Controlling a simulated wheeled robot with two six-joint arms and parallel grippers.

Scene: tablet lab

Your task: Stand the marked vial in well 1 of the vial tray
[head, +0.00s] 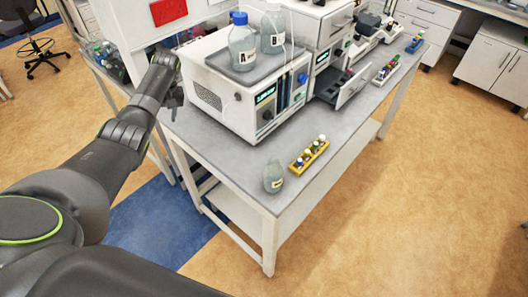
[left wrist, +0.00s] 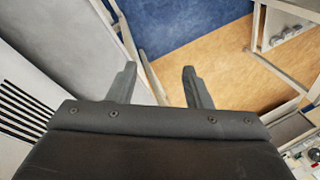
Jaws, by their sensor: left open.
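My left gripper (head: 173,98) is at the left end of the bench, beside the white instrument. Its two fingers are apart with nothing between them in the left wrist view (left wrist: 160,76). A yellow rack (head: 309,154) holding several small vials with light and dark caps stands on the near part of the bench, well to the right of the gripper. I cannot tell which vial is marked. A pulled-out drawer (head: 352,88) on the instrument stack may hold the vial tray; its well numbers are too small to read. My right gripper is out of view.
A glass bottle (head: 273,177) stands on the bench (head: 237,160) left of the yellow rack. More small racks (head: 386,70) lie farther back. The bench front is mostly clear.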

